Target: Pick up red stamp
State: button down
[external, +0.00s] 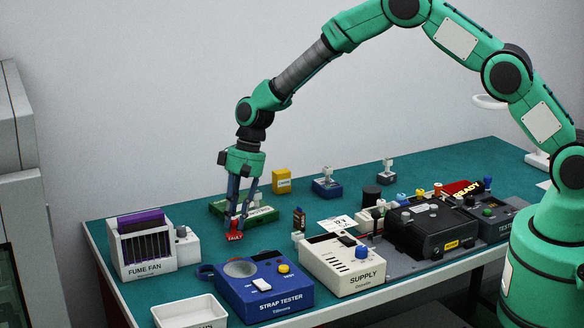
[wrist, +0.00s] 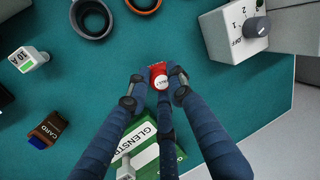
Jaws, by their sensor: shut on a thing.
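The red stamp (external: 234,236) is at my gripper's fingertips, over the left part of the green mat, with white lettering on its side. In the wrist view the red stamp (wrist: 157,70) shows a round pale label on top. My gripper (external: 237,221) points down and is shut on the stamp. In the wrist view the blue fingers of my gripper (wrist: 157,88) close on it from both sides. I cannot tell whether the stamp's base touches the mat.
A green-and-white box (external: 262,214) lies just behind the gripper. The fume fan unit (external: 142,262) stands to the left. The blue strap tester (external: 262,290) and white supply unit (external: 342,262) stand in front. A yellow block (external: 282,180) stands behind. Some mat around the stamp is clear.

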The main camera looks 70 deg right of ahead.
aim_at(234, 218)
notch_tip(234, 218, up, 8)
dwell(0.4)
